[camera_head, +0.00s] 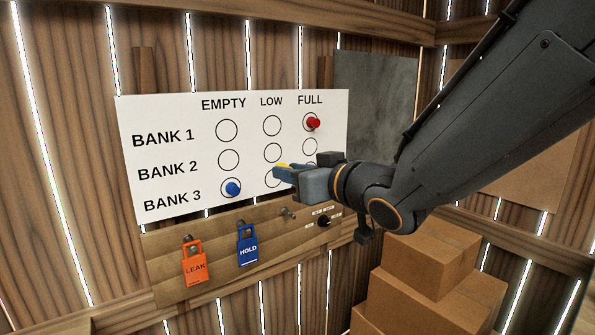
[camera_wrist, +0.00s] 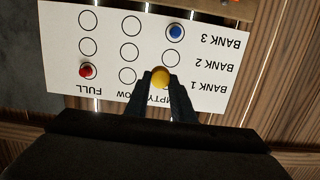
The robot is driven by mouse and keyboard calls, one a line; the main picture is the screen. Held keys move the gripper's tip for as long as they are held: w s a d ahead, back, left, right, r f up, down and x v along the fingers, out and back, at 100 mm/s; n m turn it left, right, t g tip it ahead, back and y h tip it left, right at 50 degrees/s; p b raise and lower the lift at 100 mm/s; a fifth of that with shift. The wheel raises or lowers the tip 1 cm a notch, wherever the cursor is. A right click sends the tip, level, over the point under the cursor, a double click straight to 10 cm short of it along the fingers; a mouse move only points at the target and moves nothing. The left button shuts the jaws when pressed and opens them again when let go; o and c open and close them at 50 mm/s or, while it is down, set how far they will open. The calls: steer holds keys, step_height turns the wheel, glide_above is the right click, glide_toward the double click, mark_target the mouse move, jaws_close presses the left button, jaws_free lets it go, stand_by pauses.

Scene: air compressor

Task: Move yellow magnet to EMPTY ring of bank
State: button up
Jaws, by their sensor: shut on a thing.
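My gripper (camera_head: 287,172) is shut on the yellow magnet (camera_head: 282,167) in front of the white board (camera_head: 180,112). In the head view they overlap the LOW column near the BANK 2 and BANK 3 rows. In the wrist view, which shows the board upside down, the yellow magnet (camera_wrist: 160,77) sits between my fingertips (camera_wrist: 160,84) and overlaps the BANK 1 row near EMPTY. I cannot tell whether it touches the board. The EMPTY rings of BANK 1 (camera_head: 226,131) and BANK 2 (camera_head: 229,160) are bare. The BANK 3 EMPTY ring holds a blue magnet (camera_head: 232,188).
A red magnet (camera_head: 313,123) is on BANK 1 FULL. Below the board, an orange LEAK padlock (camera_head: 195,264) and a blue HOLD padlock (camera_head: 247,246) hang on a wooden strip with a black knob (camera_head: 324,220). Cardboard boxes (camera_head: 430,265) are stacked at lower right.

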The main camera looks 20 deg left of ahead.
steer(key=shift+s+a+f+b, duration=0.5)
steer(key=shift+s+a, duration=0.1)
steer(key=shift+s, duration=0.1)
steer(key=shift+s+a+f+b, duration=0.5)
steer(key=shift+s+a, duration=0.1)
steer(key=shift+s, duration=0.1)
steer(key=shift+a+r+b+x, duration=0.1)
steer(key=shift+r+b+x, duration=0.35)
steer(key=shift+x, duration=2.6)
steer(key=shift+a+r+b+x, duration=0.1)
steer(key=shift+r+b+x, duration=0.4)
steer(key=shift+x, duration=2.6)
steer(key=shift+a+r+b+x, duration=0.1)
steer(key=shift+r+b+x, duration=0.35)
steer(key=shift+x, duration=2.6)
steer(key=shift+w+a+r, duration=0.1)
steer(key=shift+w+a, duration=0.3)
steer(key=shift+w, duration=0.05)
steer(key=o, duration=1.1)
steer(key=shift+d, duration=0.1)
